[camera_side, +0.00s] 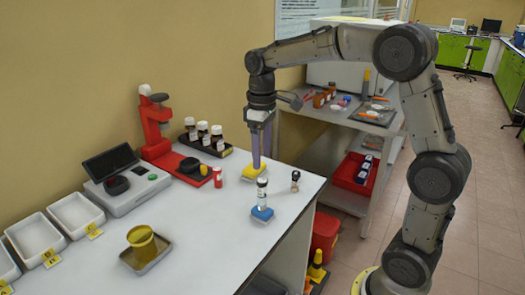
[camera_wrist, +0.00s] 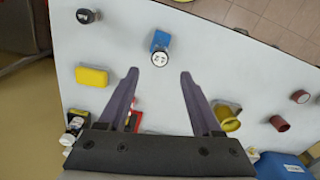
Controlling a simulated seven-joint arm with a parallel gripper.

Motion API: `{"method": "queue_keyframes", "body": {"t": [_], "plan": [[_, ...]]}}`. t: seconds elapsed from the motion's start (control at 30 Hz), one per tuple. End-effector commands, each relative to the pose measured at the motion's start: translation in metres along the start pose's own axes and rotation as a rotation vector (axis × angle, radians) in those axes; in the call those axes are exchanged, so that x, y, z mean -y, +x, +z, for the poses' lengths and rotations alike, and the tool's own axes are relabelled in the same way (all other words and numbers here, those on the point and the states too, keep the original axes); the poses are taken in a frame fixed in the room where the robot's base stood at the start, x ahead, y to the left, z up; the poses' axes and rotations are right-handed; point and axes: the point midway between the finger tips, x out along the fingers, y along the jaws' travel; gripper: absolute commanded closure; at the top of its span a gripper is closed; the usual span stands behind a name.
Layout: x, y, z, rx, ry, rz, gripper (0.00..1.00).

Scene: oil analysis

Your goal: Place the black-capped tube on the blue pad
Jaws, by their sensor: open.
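A clear tube with a dark cap and white label (camera_side: 262,188) stands upright in the side view, seemingly on the blue pad (camera_side: 262,214). In the wrist view its round top (camera_wrist: 160,58) shows against the near edge of the blue pad (camera_wrist: 160,38). My gripper (camera_side: 257,166) points down with its fingers open and nothing between them. In the side view its tips overlap the yellow pad (camera_side: 251,174). In the wrist view the tube's top lies just beyond the gap between the fingertips (camera_wrist: 159,74), apart from both fingers.
A small black-topped item (camera_side: 295,181) stands right of the tube, near the table edge. Capped bottles (camera_side: 203,130) and a red stand (camera_side: 153,125) are behind. Clear tabletop lies between.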

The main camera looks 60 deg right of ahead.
Motion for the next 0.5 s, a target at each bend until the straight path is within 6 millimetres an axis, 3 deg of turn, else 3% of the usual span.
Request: {"method": "queue_keyframes", "body": {"t": [0.13,0.23,0.4,0.5], "plan": [[0.006,-0.012,0.007,-0.019,0.006,0.007,0.34],[0.02,-0.025,0.027,-0.066,0.023,0.023,0.34],[0.057,-0.042,0.084,-0.201,0.074,0.053,0.34],[0.076,-0.042,0.12,-0.288,0.107,0.062,0.34]]}}
